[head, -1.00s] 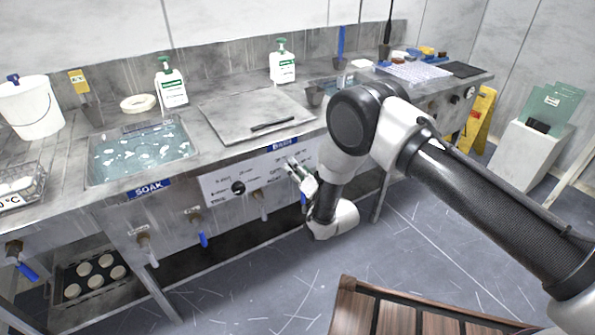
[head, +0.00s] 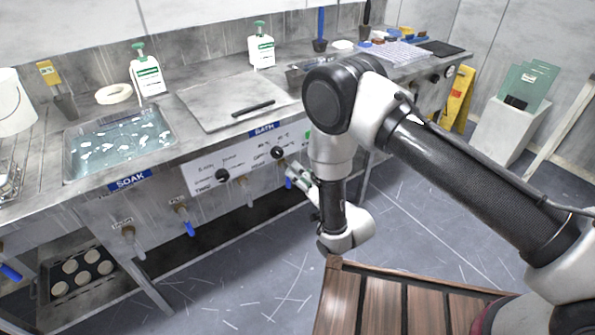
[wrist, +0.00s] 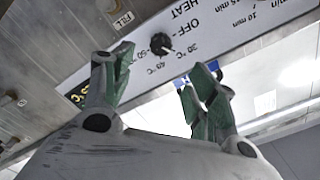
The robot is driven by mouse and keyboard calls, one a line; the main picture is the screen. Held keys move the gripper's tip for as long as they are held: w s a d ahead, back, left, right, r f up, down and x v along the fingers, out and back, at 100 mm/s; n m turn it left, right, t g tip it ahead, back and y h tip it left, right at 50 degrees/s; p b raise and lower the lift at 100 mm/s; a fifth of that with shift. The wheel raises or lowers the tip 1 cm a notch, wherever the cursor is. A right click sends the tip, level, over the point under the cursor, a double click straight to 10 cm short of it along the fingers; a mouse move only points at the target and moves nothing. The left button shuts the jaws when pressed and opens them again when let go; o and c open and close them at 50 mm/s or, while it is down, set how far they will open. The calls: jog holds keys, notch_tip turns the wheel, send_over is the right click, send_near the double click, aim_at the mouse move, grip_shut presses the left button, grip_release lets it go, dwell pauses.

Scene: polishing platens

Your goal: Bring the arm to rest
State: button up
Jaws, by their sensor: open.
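My gripper (head: 298,178) hangs in front of the bench's front panel in the head view, below the BATH label (head: 264,129). In the wrist view my gripper (wrist: 160,88) shows its two green-padded fingers apart, with nothing between them. The control panel (wrist: 225,22) with its black knob and HEAT and OFF markings lies beyond the fingers. My arm is folded, its elbow up near the bench's front edge and its wrist low over the floor.
The bench holds a soak basin (head: 118,140), a flat metal lid (head: 235,92) and pump bottles (head: 147,75). Blue-handled taps (head: 187,222) stick out below. A wooden slatted platform (head: 385,300) is near me. A yellow floor sign (head: 457,98) stands at right. Open floor lies between.

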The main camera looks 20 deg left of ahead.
dwell(0.4)
jog(key=s+d+f+n+g+h, duration=0.2)
jog(key=d+f+g+h, duration=0.1)
jog(key=f, duration=0.4)
jog(key=s+d+f+n+g+h, duration=0.2)
jog(key=s+d+f+h, duration=0.1)
jog(key=f, duration=0.5)
jog(key=s+d+r+n+g+h, duration=0.1)
jog(key=s+d+r+g+h, duration=0.15)
jog(key=d+h, duration=0.2)
jog(key=s+d+r+g+h, duration=0.2)
jog(key=d+r+g, duration=0.1)
jog(key=d+r, duration=0.95)
jog(key=s+d+r+g+h, duration=0.2)
jog(key=d+r, duration=0.8)
jog(key=r, duration=0.5)
jog(key=s+d+r+m+t, duration=0.2)
jog(key=s+d+r, duration=0.4)
jog(key=d+r, duration=0.3)
jog(key=s+d+r+m+t, duration=0.3)
jog(key=s+d+r, duration=0.2)
jog(key=d+r, duration=0.5)
notch_tip(320, 180, up, 4)
jog(key=shift+s+d+f+y, duration=0.25)
jog(key=shift+s+y, duration=0.1)
